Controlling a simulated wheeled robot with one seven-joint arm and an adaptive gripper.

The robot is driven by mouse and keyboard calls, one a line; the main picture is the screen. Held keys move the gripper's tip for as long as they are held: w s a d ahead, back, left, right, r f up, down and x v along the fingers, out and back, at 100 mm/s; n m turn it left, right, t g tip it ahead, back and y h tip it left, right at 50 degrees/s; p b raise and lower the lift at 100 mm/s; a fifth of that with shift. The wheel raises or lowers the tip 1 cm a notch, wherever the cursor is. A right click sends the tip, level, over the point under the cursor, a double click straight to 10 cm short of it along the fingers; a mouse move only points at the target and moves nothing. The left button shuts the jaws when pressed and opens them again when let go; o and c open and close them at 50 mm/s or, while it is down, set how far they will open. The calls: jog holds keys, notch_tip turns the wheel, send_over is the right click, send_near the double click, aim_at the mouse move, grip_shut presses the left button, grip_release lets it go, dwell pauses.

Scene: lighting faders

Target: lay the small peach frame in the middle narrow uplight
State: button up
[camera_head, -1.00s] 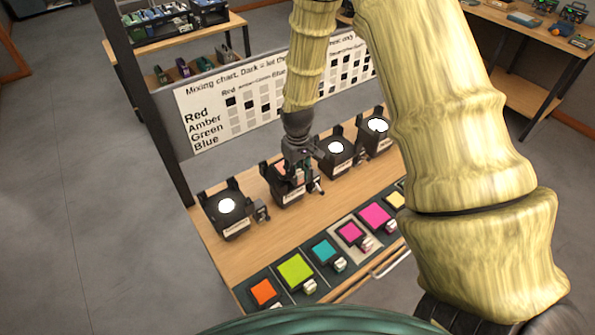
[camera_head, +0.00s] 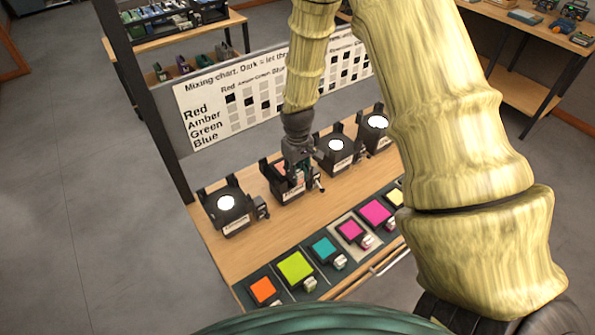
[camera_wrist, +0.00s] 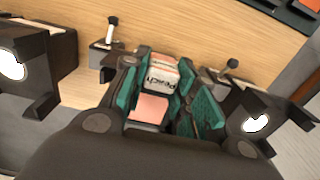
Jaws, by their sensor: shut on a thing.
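The small peach frame has a pale tab marked "Peach" (camera_wrist: 163,74) and a peach sheet (camera_wrist: 149,109), seen in the wrist view. My gripper (camera_wrist: 166,90) has teal fingers on both sides of the tab and is shut on it. In the head view my gripper (camera_head: 298,168) is at the second uplight from the left (camera_head: 291,194), a dark box with a label on its front. A bit of peach (camera_head: 280,169) shows at that uplight's top, beside my gripper. My fingers hide much of the frame, and I cannot tell whether it rests flat in the uplight.
Lit uplights stand on both sides, one to the left (camera_head: 228,216) and others to the right (camera_head: 337,158) (camera_head: 377,133). Coloured frames, such as the orange one (camera_head: 262,290), lie along the table's front. A mixing chart (camera_head: 205,120) stands behind the uplights.

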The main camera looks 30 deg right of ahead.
jog(key=shift+f, duration=0.55)
jog(key=o, duration=1.1)
jog(key=shift+o, duration=0.2)
notch_tip(320, 180, up, 19)
jog(key=p, duration=0.5)
dwell(0.5)
